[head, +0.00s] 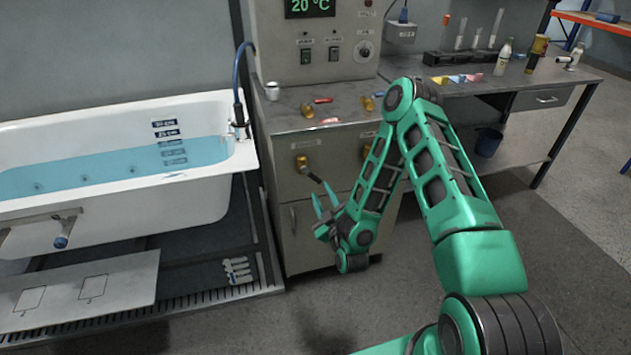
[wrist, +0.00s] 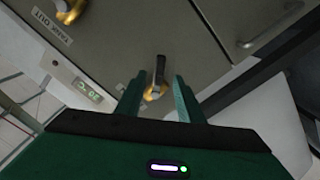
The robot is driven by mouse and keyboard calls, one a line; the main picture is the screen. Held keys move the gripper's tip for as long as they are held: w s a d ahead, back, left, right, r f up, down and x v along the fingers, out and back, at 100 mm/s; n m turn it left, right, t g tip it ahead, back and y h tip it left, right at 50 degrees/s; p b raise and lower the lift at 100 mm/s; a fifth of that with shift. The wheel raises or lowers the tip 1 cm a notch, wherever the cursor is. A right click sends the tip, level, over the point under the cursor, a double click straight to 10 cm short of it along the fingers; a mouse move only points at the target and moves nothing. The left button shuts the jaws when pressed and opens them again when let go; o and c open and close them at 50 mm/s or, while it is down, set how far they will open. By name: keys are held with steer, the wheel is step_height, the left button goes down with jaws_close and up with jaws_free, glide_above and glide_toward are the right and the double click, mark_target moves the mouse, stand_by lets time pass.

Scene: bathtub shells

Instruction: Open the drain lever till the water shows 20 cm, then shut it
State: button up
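The bathtub (head: 215,108) at left holds blue water (head: 105,168). Its depth labels (head: 166,133) run down the inside wall; the water line is just under the one that seems to read 25 cm, with lower labels under water. A brass valve with a dark lever (head: 311,173) is on the grey cabinet front, and it also shows in the wrist view (wrist: 158,72). My gripper (head: 324,197) is open in front of it. In the wrist view the lever appears between my two green fingers (wrist: 158,98), with gaps on both sides.
Another brass valve (wrist: 70,10) sits near a TANK OUT label (wrist: 52,25). The cabinet (head: 305,225) stands right of the tub. A panel (head: 312,45) above shows 20 °C. Floor at right is clear.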

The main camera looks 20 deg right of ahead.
mark_target(317, 180)
steer(key=w, duration=0.8)
steer(key=shift+w+d+f, duration=0.1)
steer(key=shift+w, duration=0.3)
jaws_close()
steer(key=shift+d, duration=0.1)
